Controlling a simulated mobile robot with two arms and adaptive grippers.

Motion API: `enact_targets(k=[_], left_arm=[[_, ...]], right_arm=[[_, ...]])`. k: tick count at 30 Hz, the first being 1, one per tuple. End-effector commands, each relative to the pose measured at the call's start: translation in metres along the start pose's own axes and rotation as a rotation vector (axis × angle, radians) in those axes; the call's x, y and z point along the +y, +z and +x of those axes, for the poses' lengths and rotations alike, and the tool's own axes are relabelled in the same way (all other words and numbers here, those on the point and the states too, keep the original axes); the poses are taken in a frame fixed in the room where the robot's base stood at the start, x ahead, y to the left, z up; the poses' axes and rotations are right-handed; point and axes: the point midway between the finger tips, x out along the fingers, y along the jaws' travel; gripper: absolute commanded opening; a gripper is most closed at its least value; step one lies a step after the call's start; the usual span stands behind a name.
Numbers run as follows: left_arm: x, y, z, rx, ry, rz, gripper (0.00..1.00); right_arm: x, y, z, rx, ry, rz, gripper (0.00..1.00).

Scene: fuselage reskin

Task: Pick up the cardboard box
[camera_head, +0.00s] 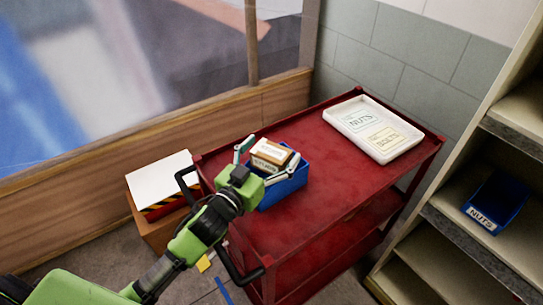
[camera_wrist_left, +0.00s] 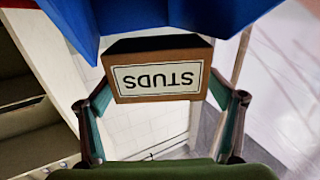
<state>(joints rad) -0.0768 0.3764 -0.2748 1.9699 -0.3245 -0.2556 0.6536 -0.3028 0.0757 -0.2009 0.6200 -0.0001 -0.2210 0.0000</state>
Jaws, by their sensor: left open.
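The cardboard box (camera_head: 271,152) is small and brown with a white label. It sits in a blue bin (camera_head: 287,189) on the red cart. In the left wrist view the box (camera_wrist_left: 160,80) appears upside down, its label reading STUDS, with the blue bin (camera_wrist_left: 215,18) around its upper part in the picture. My left gripper (camera_head: 267,158) is open at the box, one finger on either side. In the left wrist view its fingers (camera_wrist_left: 162,101) stand left and right of the box, with gaps visible. My right gripper is in neither view.
The red cart (camera_head: 345,185) also carries a white tray (camera_head: 402,151) with NUTS and BOLTS labels. Shelving at the right holds a blue NUTS bin (camera_head: 495,201). A brown container with a white top (camera_head: 160,180) stands left of the cart. The cart top's middle is clear.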

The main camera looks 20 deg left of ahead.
Motion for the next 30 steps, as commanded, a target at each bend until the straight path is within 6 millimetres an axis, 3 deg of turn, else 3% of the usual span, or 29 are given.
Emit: enact_targets(k=[5, 11, 13, 14, 23, 30], left_arm=[[0.0, 0.001, 0.0, 0.0, 0.0, 0.0, 0.83], [0.0, 0.0, 0.0, 0.0, 0.0, 0.0, 0.31], [0.0, -0.002, 0.0, 0.005, 0.001, 0.0, 0.3], [0.0, -0.002, 0.0, 0.005, 0.001, 0.0, 0.25], [0.0, -0.007, 0.0, 0.006, 0.001, 0.002, 0.25], [0.005, -0.042, -0.005, 0.009, 0.004, -0.001, 0.25]], right_arm=[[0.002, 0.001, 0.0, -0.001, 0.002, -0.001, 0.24], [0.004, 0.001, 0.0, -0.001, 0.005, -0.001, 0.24], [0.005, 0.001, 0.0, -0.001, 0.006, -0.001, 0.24], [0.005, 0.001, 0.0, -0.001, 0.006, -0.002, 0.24], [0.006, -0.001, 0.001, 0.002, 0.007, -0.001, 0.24], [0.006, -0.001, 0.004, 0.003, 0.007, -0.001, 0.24]])
